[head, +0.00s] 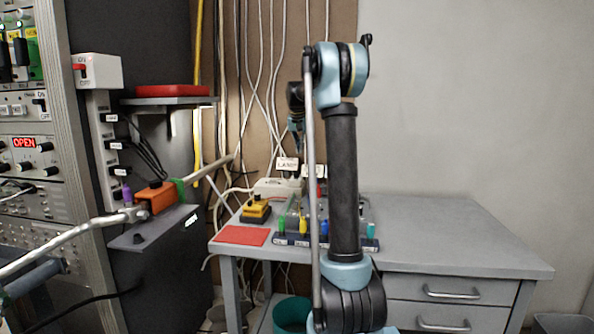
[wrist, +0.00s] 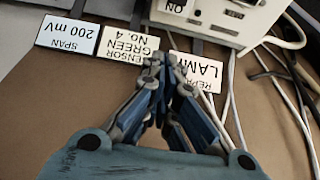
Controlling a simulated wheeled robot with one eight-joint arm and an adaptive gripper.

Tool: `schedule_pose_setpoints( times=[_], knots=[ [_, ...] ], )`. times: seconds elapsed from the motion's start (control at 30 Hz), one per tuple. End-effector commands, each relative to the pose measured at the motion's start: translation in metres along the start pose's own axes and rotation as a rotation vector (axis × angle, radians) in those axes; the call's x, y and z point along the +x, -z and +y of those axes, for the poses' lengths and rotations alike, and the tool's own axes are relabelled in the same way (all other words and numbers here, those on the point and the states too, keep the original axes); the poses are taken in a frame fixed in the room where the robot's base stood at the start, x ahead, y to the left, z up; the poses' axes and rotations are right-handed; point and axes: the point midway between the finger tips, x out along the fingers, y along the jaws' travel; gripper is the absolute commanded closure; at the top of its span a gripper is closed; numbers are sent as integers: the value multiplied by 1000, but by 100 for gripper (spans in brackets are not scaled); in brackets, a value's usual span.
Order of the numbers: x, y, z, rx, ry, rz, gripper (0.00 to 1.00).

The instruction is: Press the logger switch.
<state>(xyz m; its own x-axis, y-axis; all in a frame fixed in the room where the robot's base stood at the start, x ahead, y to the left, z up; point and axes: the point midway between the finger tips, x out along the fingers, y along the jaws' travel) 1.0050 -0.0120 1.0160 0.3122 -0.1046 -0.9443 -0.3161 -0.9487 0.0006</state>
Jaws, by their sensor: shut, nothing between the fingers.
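I cannot tell for certain which part is the logger switch. A white box (wrist: 215,14) marked ON, upside down, shows at the top edge of the wrist view, cut off. Its switch is not clearly seen. A pale box (head: 277,187) sits at the back of the bench in the head view. My gripper (wrist: 165,66) is shut and empty, its fingertips just below the white box in the picture and overlapping the cards. In the head view my gripper (head: 297,131) hangs above the back of the bench, partly hidden by my arm.
Cards reading SPAN 200 mV (wrist: 68,33), SENSOR GREEN No. 4 (wrist: 128,46) and LAMP (wrist: 197,70) stand by the box. White cables (wrist: 285,95) run beside them. A white ON/OFF switch box (head: 104,71) is at left. The bench's right side (head: 455,235) is clear.

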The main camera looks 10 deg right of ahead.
Motion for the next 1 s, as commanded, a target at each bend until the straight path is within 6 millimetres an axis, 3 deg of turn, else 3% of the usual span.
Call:
schedule_pose_setpoints(
  times=[0.3, 0.47, 1.0],
  knots=[
    [0, -2, -7, -8, 3, 0, 100],
    [11, -3, -8, -8, 3, 0, 100],
    [94, -3, -9, -8, 4, 0, 100]
  ],
)
